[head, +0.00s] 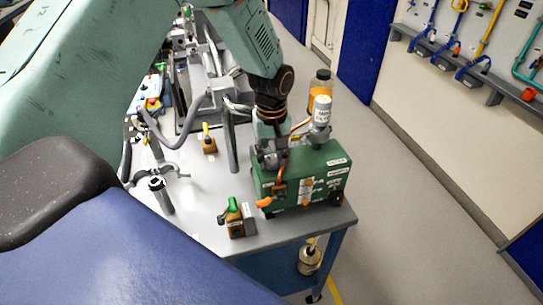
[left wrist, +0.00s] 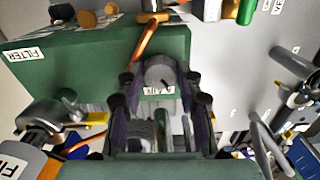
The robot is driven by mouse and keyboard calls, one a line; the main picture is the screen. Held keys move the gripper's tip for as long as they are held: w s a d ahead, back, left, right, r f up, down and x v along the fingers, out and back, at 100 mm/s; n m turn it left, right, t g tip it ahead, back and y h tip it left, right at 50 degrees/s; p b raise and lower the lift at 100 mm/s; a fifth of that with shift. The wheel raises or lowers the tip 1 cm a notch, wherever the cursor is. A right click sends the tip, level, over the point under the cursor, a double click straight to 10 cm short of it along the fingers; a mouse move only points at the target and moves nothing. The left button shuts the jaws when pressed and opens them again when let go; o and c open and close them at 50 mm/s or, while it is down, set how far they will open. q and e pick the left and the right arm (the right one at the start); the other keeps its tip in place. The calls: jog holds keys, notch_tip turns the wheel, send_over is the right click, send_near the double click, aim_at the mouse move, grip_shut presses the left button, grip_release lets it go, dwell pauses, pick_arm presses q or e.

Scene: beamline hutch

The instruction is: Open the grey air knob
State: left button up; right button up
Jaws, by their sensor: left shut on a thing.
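The grey air knob (left wrist: 158,70) shows in the left wrist view as a round grey cap on the green box (left wrist: 100,62). A white label, partly covered, lies beside it. My left gripper (left wrist: 160,84) has a dark finger on each side of the knob and is shut on it. In the head view my left gripper (head: 270,160) reaches down from above to the left part of the green box (head: 332,178). The knob is hidden behind the gripper there. My right gripper is in neither view.
The box stands near the front right corner of a grey table (head: 205,228). A grey labelled cylinder (head: 321,112) and an amber bottle (head: 319,88) stand close to my gripper. An orange tube (left wrist: 147,38) runs beside the knob. A green-handled valve (head: 234,212) is nearby.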

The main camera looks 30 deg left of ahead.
aim_at(271, 161)
pick_arm(q)
jog(key=o, duration=1.1)
jog(key=shift+o, duration=0.2)
notch_tip(271, 161, up, 12)
jog(key=shift+s+f, duration=0.1)
